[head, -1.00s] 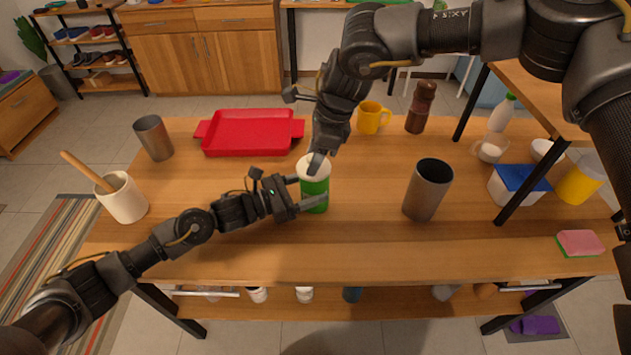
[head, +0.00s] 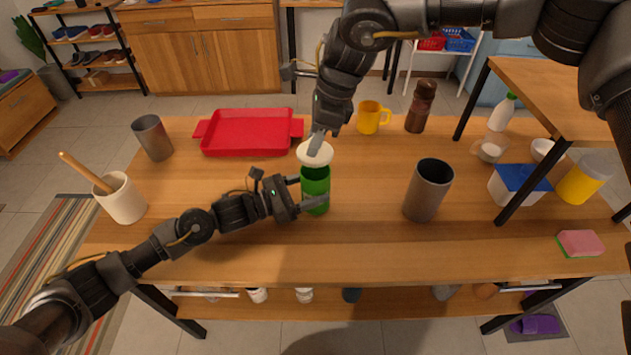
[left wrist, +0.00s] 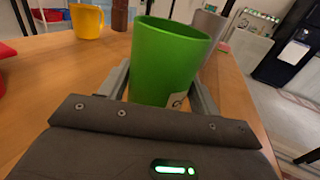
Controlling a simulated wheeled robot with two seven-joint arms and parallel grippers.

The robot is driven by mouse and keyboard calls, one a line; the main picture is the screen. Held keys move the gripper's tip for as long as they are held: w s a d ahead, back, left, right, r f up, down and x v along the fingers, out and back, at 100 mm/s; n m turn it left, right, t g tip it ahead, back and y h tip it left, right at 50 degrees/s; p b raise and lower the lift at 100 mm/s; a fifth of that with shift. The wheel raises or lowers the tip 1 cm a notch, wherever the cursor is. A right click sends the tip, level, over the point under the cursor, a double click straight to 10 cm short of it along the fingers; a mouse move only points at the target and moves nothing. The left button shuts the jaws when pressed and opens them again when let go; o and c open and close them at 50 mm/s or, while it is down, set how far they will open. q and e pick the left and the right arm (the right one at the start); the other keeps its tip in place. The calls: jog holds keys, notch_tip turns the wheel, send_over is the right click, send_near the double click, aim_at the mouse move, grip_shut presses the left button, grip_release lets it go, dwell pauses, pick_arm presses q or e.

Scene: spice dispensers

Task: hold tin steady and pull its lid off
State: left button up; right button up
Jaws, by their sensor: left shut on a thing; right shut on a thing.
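The green tin (head: 315,187) stands upright on the wooden table in the head view. My left gripper (head: 312,192) is shut around its sides. In the left wrist view the tin (left wrist: 168,62) sits between the two fingers, its rim uncovered and a small pale label low on its side. The round white lid (head: 315,154) is held by my right gripper (head: 316,143), above the tin's mouth and apart from it, slightly tilted. The lid and my right gripper do not show in the left wrist view.
A grey tumbler (head: 427,190) stands right of the tin. A red tray (head: 250,148) lies behind left, and a yellow mug (head: 368,117) and brown grinder (head: 420,107) stand behind right. A raised shelf (head: 545,95) is at the right. Table in front of the tin is clear.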

aim_at(309, 140)
pick_arm(q)
jog(key=shift+a+f, duration=0.1)
jog(key=shift+f, duration=0.1)
pick_arm(e)
jog(key=shift+r, duration=1.6)
pick_arm(q)
jog(key=o, duration=1)
jog(key=shift+w, duration=0.1)
pick_arm(e)
jog(key=shift+w+a, duration=0.1)
pick_arm(q)
jog(key=shift+r, duration=0.1)
jog(key=v, duration=1.2)
